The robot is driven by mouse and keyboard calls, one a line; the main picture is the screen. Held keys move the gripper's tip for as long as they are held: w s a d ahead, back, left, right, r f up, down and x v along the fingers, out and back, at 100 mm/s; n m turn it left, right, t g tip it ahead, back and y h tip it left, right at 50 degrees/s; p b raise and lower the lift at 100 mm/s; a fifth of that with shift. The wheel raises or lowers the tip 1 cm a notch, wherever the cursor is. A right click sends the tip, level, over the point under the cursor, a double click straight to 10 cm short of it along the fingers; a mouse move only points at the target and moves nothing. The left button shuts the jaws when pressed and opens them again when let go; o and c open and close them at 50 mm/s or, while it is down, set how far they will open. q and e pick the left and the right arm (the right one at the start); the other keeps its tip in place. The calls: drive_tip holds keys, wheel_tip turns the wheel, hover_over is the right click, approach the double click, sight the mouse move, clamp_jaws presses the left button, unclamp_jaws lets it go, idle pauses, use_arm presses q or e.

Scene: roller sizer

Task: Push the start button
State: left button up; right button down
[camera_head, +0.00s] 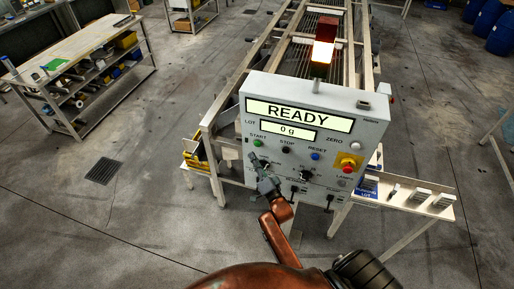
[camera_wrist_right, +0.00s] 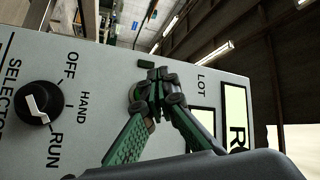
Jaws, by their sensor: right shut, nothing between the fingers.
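The grey control panel (camera_head: 317,120) has a green START button (camera_head: 258,142) at its left, below the lit display, with its label above it. My right gripper (camera_head: 254,158) is in front of the panel, its fingertips just below the button in the head view. In the right wrist view the gripper (camera_wrist_right: 156,88) is shut and empty, its fingertips close to the panel face. They cover the START label there, and green behind them may be the button; I cannot tell whether they touch. My left gripper is not in view.
The display (camera_head: 298,113) reads READY and 0 g. Black STOP (camera_head: 286,150) and blue RESET (camera_head: 315,156) buttons sit to the right, then a red emergency knob (camera_head: 348,163). The selector knob (camera_wrist_right: 37,103) is near the gripper. A roller conveyor stands behind the panel.

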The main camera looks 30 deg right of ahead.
sight(254, 144)
drive_tip(key=shift+w+d+b, duration=0.3)
drive_tip(key=shift+w+d, duration=0.8)
drive_tip(key=shift+d, duration=0.15)
drive_tip(key=shift+w+d, duration=0.1)
idle(0.6)
drive_tip(key=shift+w+d, duration=0.2)
drive_tip(key=shift+w+d, duration=0.3)
drive_tip(key=shift+d, duration=0.1)
idle(0.9)
drive_tip(key=shift+s+a, duration=0.15)
drive_tip(key=shift+s+a+p, duration=0.45)
drive_tip(key=shift+s+a, duration=0.05)
drive_tip(key=shift+a, duration=0.1)
idle(0.3)
